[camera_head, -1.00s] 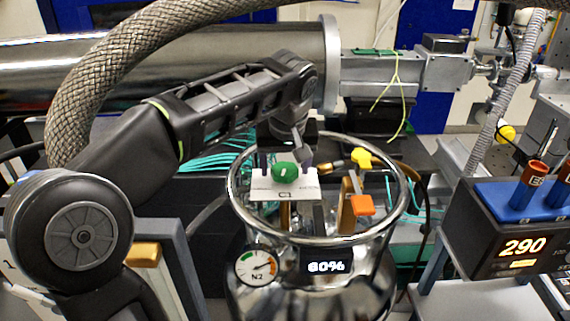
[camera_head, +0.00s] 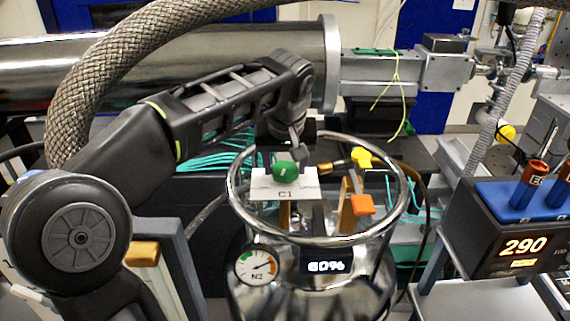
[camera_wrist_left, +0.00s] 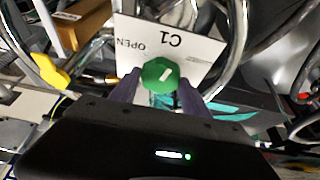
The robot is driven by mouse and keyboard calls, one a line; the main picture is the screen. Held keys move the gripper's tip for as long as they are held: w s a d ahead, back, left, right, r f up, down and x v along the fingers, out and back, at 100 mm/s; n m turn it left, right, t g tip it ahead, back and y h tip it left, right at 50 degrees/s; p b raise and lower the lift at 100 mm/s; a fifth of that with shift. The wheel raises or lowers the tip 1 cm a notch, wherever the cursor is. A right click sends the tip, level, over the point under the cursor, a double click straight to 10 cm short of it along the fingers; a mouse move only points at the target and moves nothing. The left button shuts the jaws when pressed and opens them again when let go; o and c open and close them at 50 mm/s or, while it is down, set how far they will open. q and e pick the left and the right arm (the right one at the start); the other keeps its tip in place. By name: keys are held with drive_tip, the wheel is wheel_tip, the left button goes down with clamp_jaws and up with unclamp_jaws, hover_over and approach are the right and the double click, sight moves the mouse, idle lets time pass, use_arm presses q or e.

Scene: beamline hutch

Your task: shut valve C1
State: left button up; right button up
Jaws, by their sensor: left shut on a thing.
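The green knob of valve C1 (camera_head: 285,171) sits on a white plate (camera_head: 284,191) lettered "C1", inside the ring at the top of a shiny steel dewar (camera_head: 318,241). In the left wrist view the green knob (camera_wrist_left: 160,74) carries a short white mark, and the plate (camera_wrist_left: 186,38) reads "C1" and "OPEN". The mark points at a slant, not straight at the word "OPEN". My left gripper (camera_wrist_left: 160,84) is shut on the green knob, one finger on each side; in the head view the arm comes down behind it (camera_head: 299,158). My right gripper is not in view.
A yellow knob (camera_head: 361,157) and an orange handle (camera_head: 362,204) sit close by inside the steel ring. The dewar has an N2 gauge (camera_head: 258,266) and a percent display (camera_head: 325,266). A controller showing 290 (camera_head: 520,247) stands to the right. A thick braided hose (camera_head: 97,70) arches at left.

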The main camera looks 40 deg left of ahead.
use_arm(q)
drive_tip(key=m, duration=0.2)
drive_tip(key=m+h, duration=0.1)
drive_tip(key=m, duration=0.1)
drive_tip(key=shift+a+m+t+h+b, duration=0.1)
drive_tip(key=shift+m+t+h+b, duration=0.2)
drive_tip(key=shift+t, duration=0.1)
drive_tip(key=m, duration=0.2)
drive_tip(key=m+h, duration=0.1)
drive_tip(key=m, duration=0.1)
drive_tip(key=shift+a+h, duration=0.1)
drive_tip(key=shift+h, duration=0.2)
drive_tip(key=o, duration=1.4)
drive_tip(key=shift+s, duration=0.1)
drive_tip(key=v, duration=0.8)
